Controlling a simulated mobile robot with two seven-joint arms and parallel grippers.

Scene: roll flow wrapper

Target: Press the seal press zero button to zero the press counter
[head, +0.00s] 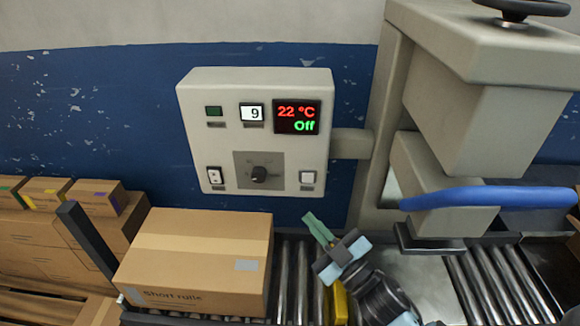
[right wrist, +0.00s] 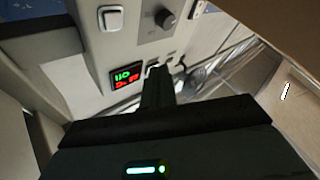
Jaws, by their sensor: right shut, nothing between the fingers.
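A pale control box (head: 218,133) on the wall carries a white counter window (head: 252,113) reading 9. A small white square button (head: 307,177) is at its lower right; its label is too small to read. The button also shows in the right wrist view (right wrist: 111,18). My right gripper (head: 318,229) is shut and empty, in front of and below the box, with its fingers pointing up toward it. It is apart from the button in the head view. In the right wrist view, its fingertips (right wrist: 157,78) overlap the box near the display. My left gripper is out of view.
The box also has a red-and-green display (head: 297,117) reading 22 °C and Off, a dark knob (head: 259,174), and a rocker switch (head: 214,176). A carton (head: 200,255) lies left of my gripper by the rollers (head: 292,285). The press with its blue bar (head: 490,197) stands right.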

